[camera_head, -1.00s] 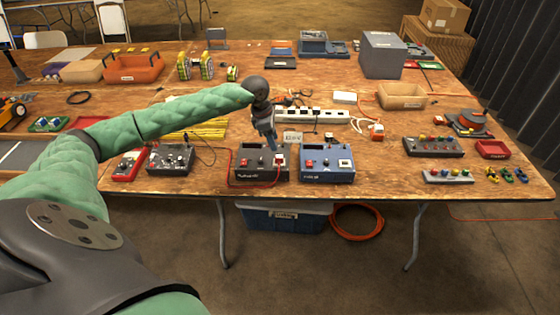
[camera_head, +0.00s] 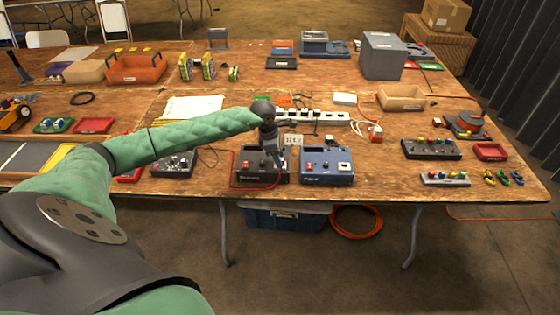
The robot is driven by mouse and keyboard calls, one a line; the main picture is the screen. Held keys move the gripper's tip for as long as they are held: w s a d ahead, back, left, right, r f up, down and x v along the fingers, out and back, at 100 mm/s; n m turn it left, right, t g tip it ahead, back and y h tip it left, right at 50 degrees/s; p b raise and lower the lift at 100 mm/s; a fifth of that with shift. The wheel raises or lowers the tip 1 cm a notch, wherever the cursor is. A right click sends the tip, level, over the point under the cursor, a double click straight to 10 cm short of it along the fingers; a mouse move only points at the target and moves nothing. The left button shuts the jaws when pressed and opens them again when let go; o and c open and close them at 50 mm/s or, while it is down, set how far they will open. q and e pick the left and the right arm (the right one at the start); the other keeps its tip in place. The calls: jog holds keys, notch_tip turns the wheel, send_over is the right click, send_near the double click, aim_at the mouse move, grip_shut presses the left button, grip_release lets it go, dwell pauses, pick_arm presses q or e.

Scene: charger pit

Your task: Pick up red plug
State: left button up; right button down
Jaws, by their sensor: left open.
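My left arm reaches in from the left, and my left gripper (camera_head: 272,159) points down over the black box (camera_head: 254,178) near the table's front edge. Its fingers are open and hide part of the box's top. A small red part (camera_head: 245,164) shows on the left of that top; I cannot tell whether it is the red plug or a switch. A red cable (camera_head: 232,170) loops around the left and front of the box. Whether the fingers touch anything is not clear. My right gripper is not in view.
A blue box (camera_head: 326,174) stands just right of the black box. A white power strip (camera_head: 322,116) lies behind. A dark meter box (camera_head: 174,166) sits to the left under my arm. Bare wood lies right of the blue box, before the grey button panel (camera_head: 445,179).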

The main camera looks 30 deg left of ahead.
pick_arm(q)
jog(key=shift+f, duration=0.3)
grip_shut()
